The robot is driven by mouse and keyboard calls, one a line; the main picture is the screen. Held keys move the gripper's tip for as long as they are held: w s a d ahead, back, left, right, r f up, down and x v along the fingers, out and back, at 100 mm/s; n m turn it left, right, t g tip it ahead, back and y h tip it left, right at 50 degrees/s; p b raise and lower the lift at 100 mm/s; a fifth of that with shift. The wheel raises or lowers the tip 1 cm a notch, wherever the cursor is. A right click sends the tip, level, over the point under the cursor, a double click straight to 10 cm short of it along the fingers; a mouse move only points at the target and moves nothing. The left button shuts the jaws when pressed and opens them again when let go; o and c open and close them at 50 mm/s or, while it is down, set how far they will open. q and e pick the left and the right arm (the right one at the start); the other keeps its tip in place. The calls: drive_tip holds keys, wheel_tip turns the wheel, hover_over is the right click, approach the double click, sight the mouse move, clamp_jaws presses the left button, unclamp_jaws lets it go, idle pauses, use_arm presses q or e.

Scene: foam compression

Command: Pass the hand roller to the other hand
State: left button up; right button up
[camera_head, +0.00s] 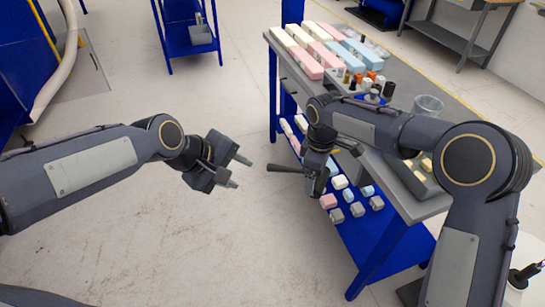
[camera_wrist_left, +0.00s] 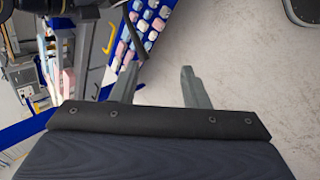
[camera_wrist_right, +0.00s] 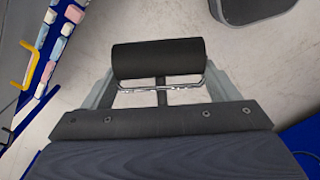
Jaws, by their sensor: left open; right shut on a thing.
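The hand roller has a black cylinder (camera_wrist_right: 158,58) and a wire frame, seen between the fingers of my right gripper (camera_wrist_right: 160,88) in the right wrist view. In the head view its dark tapered handle (camera_head: 286,168) points left, out of my right gripper (camera_head: 316,178), which is shut on the roller in mid-air beside the table. My left gripper (camera_head: 239,172) is open and empty, left of the handle's tip with a small gap between them. In the left wrist view a dark rod that looks like the handle (camera_wrist_left: 134,40) shows beyond one finger of the left gripper (camera_wrist_left: 160,82).
A grey-topped table with blue legs (camera_head: 425,207) stands at the right, holding foam blocks (camera_head: 308,52), bottles and a clear cup (camera_head: 428,106). Its lower blue shelf (camera_head: 385,240) carries several small foam pieces. A blue cart (camera_head: 185,45) stands behind. The floor at the left is clear.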

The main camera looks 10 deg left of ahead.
sight(294, 170)
use_arm(q)
drive_tip(key=w+d+f+n, duration=0.1)
drive_tip(key=w+d+f, duration=0.3)
drive_tip(key=w+d+f+n, duration=0.2)
drive_tip(key=w+d+f, duration=0.1)
drive_tip(key=w+f, duration=0.1)
drive_tip(key=w+d+f+n, duration=0.1)
drive_tip(key=w+d+f, duration=0.3)
drive_tip(key=w, duration=0.1)
drive_tip(key=shift+d, duration=0.35)
clamp_jaws()
use_arm(e)
drive_tip(key=o, duration=1)
drive_tip(key=shift+o, duration=0.2)
drive_tip(key=shift+d, duration=0.1)
